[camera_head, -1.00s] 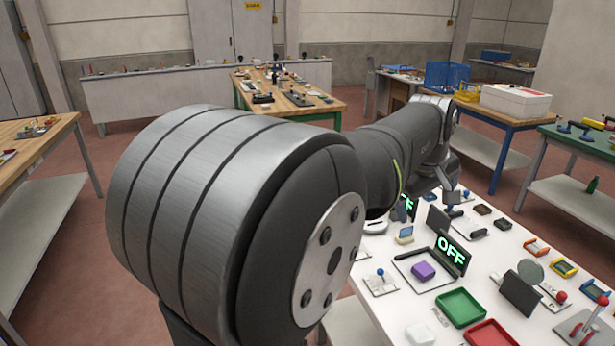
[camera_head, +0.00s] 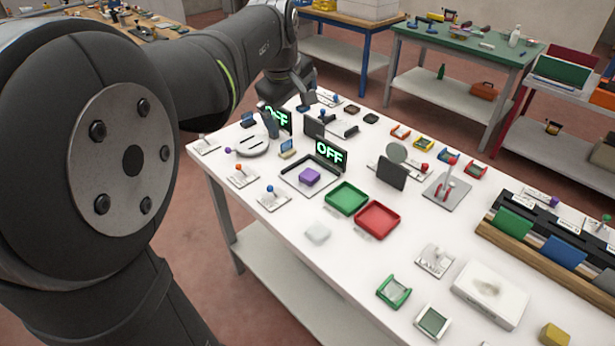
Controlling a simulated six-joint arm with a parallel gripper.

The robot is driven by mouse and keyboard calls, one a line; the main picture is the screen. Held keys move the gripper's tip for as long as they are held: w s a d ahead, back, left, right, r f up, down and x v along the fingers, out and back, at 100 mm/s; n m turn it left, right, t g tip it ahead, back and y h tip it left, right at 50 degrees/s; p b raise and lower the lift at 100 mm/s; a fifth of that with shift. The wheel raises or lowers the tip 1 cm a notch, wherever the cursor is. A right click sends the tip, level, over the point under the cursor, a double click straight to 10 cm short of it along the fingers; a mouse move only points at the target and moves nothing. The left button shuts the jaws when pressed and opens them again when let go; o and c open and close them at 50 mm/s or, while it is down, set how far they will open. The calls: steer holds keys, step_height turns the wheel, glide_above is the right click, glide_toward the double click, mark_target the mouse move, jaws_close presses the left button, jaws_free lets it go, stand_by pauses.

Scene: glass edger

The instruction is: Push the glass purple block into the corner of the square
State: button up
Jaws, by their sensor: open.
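The purple block (camera_head: 310,177) lies inside a thin dark-edged square (camera_head: 291,186) on the white table, around its middle and apart from the front edges. An upright black panel reading OFF (camera_head: 329,155) stands along the square's back right side. My gripper (camera_head: 309,98) is small in view, beyond the square towards the table's far left edge. It is open, apart from the block, and its fingertips are hard to make out.
A green tray (camera_head: 347,198) and a red tray (camera_head: 377,219) sit just right of the square. The front left table strip is mostly clear.

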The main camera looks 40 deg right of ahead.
mark_target(319, 186)
steer(key=shift+d+f, duration=0.15)
steer(key=c, duration=0.6)
steer(key=shift+g+y, duration=0.7)
steer(key=shift+y, duration=0.2)
steer(key=d+f, duration=0.2)
steer(key=w+d+f, duration=0.1)
steer(key=d+f, duration=0.1)
steer(key=f, duration=0.1)
steer(key=w+d+f, duration=0.1)
steer(key=d+f, duration=0.1)
steer(key=shift+f, duration=0.4)
steer(key=c, duration=1.4)
steer(key=d+f, duration=0.1)
steer(key=f, duration=0.2)
steer(key=d+f+y, duration=0.1)
steer(key=d+f, duration=0.1)
steer(key=f, duration=0.2)
steer(key=d+f+g+y, duration=0.1)
steer(key=d+f, duration=0.1)
steer(key=f, duration=0.1)
steer(key=shift+w+d+f, duration=0.1)
steer(key=shift+w+f, duration=0.1)
steer(key=shift+w, duration=0.1)
jaws_close()
step_height(319, 186, down, 11)
steer(key=shift+d+r, duration=0.1)
steer(key=shift+d, duration=0.05)
